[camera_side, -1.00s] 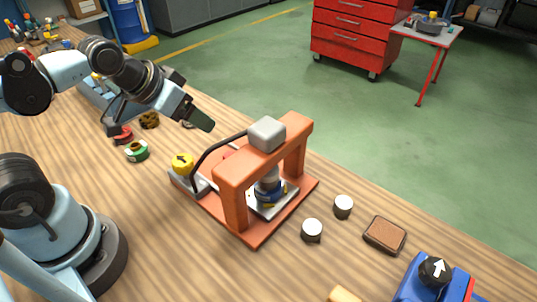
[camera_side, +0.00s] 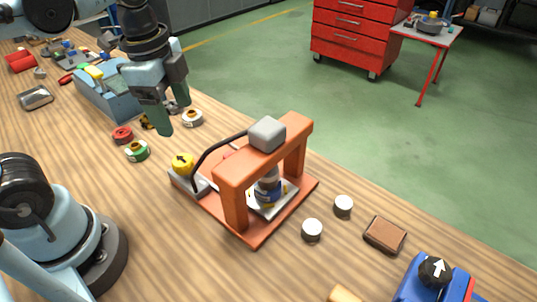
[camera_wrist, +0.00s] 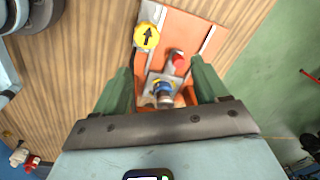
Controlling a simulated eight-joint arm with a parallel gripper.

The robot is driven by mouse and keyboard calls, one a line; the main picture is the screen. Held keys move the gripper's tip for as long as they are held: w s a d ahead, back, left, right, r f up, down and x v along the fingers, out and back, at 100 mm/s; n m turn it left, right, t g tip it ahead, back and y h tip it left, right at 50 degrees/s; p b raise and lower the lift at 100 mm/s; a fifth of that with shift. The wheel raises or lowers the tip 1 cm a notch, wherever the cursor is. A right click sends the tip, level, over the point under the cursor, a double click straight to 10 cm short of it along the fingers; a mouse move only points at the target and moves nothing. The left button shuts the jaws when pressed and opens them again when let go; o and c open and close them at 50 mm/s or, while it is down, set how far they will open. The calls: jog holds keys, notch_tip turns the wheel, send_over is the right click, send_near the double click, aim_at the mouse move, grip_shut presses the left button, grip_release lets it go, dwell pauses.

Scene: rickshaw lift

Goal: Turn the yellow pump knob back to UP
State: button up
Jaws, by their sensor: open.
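The yellow pump knob (camera_side: 183,163) sits on the grey block at the left corner of the orange press (camera_side: 229,172). Its black arrow points roughly left in the side view. In the wrist view the yellow knob (camera_wrist: 147,36) shows its arrow pointing up the picture. My gripper (camera_side: 172,117) is open and empty, pointing down, above and behind the knob, apart from it. In the wrist view the green fingers of my gripper (camera_wrist: 163,84) stand wide apart, with a blue and yellow cylinder (camera_wrist: 163,88) in view between them and a red knob (camera_wrist: 179,60) above it.
A black hose (camera_side: 213,148) arches beside the knob toward the press top. Red (camera_side: 122,134) and green (camera_side: 137,151) rings lie left of the press. Two small white-topped cylinders, a brown pad (camera_side: 385,235) and a blue device with a black arrow knob (camera_side: 435,270) lie right.

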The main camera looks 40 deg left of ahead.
aim_at(182, 160)
jog(key=shift+s+d+f+m+g, duration=0.15)
jog(key=shift+f+m, duration=0.3)
jog(key=shift+f, duration=1.35)
jog(key=shift+s+a+f+m+g, duration=0.1)
jog(key=shift+s+f+m+g, duration=0.3)
jog(key=shift+f, duration=1.4)
jog(key=shift+w+d+f+m+g, duration=0.1)
jog(key=shift+f+m, duration=0.45)
jog(key=shift+f, duration=1.25)
jog(key=shift+c, duration=0.2)
jog(key=c, duration=1)
